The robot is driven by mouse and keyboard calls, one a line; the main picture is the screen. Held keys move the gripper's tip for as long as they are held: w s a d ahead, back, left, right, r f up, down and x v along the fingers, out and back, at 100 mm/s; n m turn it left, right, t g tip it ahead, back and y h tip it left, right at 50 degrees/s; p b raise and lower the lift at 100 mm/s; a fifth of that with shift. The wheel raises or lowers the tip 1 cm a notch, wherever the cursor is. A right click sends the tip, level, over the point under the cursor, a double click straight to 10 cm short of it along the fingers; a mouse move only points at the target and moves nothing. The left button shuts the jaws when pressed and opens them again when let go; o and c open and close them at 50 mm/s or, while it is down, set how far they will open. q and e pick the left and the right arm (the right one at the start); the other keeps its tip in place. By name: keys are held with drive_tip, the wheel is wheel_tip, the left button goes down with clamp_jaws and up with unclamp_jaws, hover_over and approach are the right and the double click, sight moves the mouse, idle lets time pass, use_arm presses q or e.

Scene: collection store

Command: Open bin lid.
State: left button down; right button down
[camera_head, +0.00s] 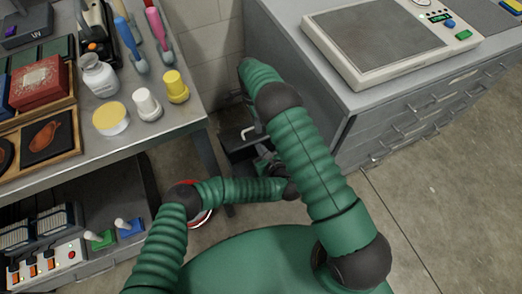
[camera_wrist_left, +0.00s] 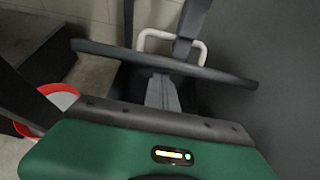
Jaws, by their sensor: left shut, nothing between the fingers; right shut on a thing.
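The dark bin (camera_head: 238,142) stands low in the gap between the table and the drawer cabinet. A pale U-shaped handle (camera_wrist_left: 146,38) shows in the left wrist view, above the dark edge of the lid (camera_wrist_left: 110,51). My right gripper (camera_wrist_left: 188,42) reaches down to this handle and is shut on it; my arms partly hide it in the head view. My left gripper (camera_wrist_left: 163,92) is shut and empty, just in front of the lid edge. Whether it touches the lid, and how far the lid is raised, I cannot tell.
The table (camera_head: 185,118) at left carries jars, brushes and trays. The grey drawer cabinet (camera_head: 345,130) with a scale (camera_head: 385,40) stands close at right. A red-and-white round object (camera_head: 206,216) lies partly behind my left arm. The floor at right is clear.

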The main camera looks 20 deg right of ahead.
drive_tip(key=shift+w+f, duration=0.15)
drive_tip(key=shift+d, duration=0.1)
use_arm(q)
drive_tip(key=shift+w+r+g, duration=0.3)
drive_tip(key=shift+w+r, duration=0.25)
drive_tip(key=shift+r, duration=0.1)
use_arm(e)
drive_tip(key=shift+f, duration=0.1)
